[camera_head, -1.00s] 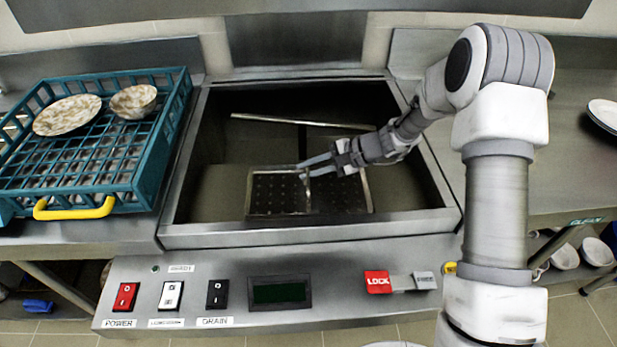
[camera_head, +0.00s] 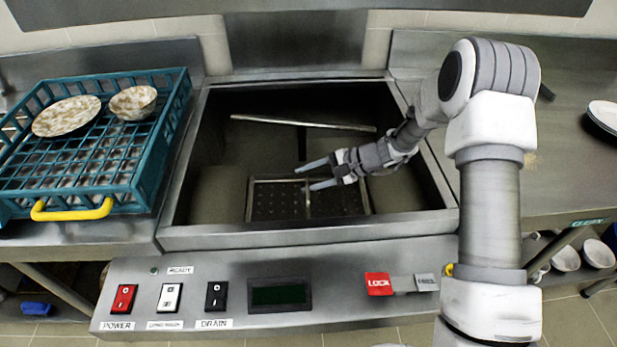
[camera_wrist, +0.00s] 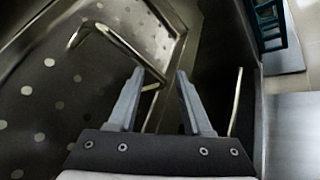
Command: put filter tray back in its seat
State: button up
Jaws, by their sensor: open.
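The filter tray (camera_head: 275,205) is a dark perforated plate with a metal rim, low in the front of the open tank. Its near edge is hidden behind the tank's front wall, so I cannot tell how fully it sits in its seat. My gripper (camera_head: 304,178) is open and empty, just above the tray, with its fingers pointing left. In the wrist view the tray (camera_wrist: 50,95) fills the left side. Its bent-rod handle (camera_wrist: 118,42) runs up to the left finger of my gripper (camera_wrist: 160,72); whether they touch is unclear.
The tank's metal rim (camera_head: 300,232) surrounds the working space, and my arm reaches in over its right side. A thin metal bar (camera_head: 303,123) crosses the tank behind my gripper. A teal rack (camera_head: 150,180) with a plate and bowl stands left.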

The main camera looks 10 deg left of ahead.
jog(key=shift+r, duration=0.25)
jog(key=p+v, duration=0.1)
jog(key=v, duration=1.1)
jog(key=s+d+r+n+h, duration=0.2)
jog(key=s+r+h, duration=0.1)
jog(key=s+r, duration=0.35)
jog(key=s+d+r+n+h, duration=0.2)
jog(key=s+d+r+n, duration=0.1)
jog(key=s+r, duration=0.3)
jog(key=s+d+r+n+t+h, duration=0.1)
jog(key=s+d+r+t+h, duration=0.1)
jog(key=s, duration=0.5)
jog(key=s+d+r+n+t+h, duration=0.2)
jog(key=s+d+r+t+h, duration=0.1)
jog(key=s+d+r, duration=0.3)
jog(key=shift+s+d+r+h, duration=0.25)
jog(key=shift+s+d+h, duration=0.3)
jog(key=shift+d, duration=0.4)
notch_tip(320, 180, up, 7)
jog(key=p, duration=0.6)
jog(key=shift+f+p, duration=0.2)
jog(key=shift+p, duration=0.15)
